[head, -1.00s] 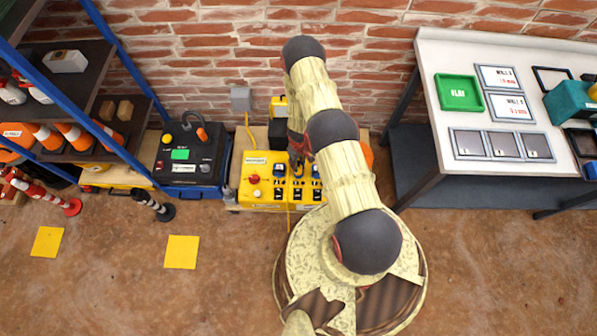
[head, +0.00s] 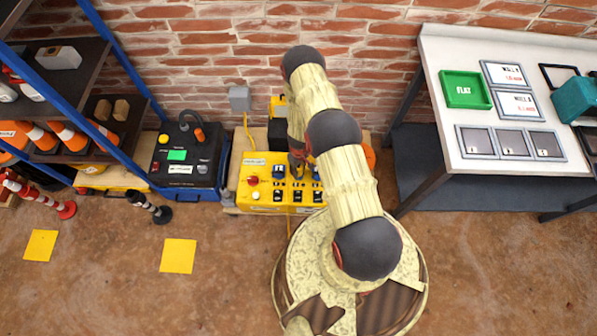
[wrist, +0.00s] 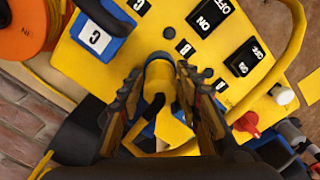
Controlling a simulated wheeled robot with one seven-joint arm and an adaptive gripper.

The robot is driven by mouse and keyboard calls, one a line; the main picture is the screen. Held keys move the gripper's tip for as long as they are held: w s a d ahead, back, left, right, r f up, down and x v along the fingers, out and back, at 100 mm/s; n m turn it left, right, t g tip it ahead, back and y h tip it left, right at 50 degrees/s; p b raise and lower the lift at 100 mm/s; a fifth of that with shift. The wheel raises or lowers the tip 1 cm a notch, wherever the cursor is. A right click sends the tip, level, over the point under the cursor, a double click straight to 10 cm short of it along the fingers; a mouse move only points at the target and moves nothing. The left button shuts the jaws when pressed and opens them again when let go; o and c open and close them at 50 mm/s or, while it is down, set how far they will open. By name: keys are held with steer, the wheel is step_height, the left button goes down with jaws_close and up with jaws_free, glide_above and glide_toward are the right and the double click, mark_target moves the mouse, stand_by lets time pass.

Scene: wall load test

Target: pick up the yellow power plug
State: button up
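The yellow power plug (wrist: 158,72) shows in the wrist view, upright between the two fingers of my gripper (wrist: 160,78). A yellow cable loops below it. The fingertips are on both sides of the plug and very near it; I cannot tell whether they touch it. In the head view the yellow panel (head: 250,200) stands by the wall, and my arm hides the plug and most of my gripper.
A black case (head: 185,155) stands left of the panel. A grey wall box (head: 240,98) has a yellow cable. An orange reel (wrist: 22,28) lies close to my gripper. A white bench (head: 440,120) is at right, shelves (head: 75,90) at left.

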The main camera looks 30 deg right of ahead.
steer(key=shift+c, duration=1.2)
jaws_close()
steer(key=shift+r, duration=0.1)
step_height(320, 180, up, 10)
steer(key=p, duration=0.5)
steer(key=shift+p, duration=0.35)
steer(key=shift+s, duration=0.1)
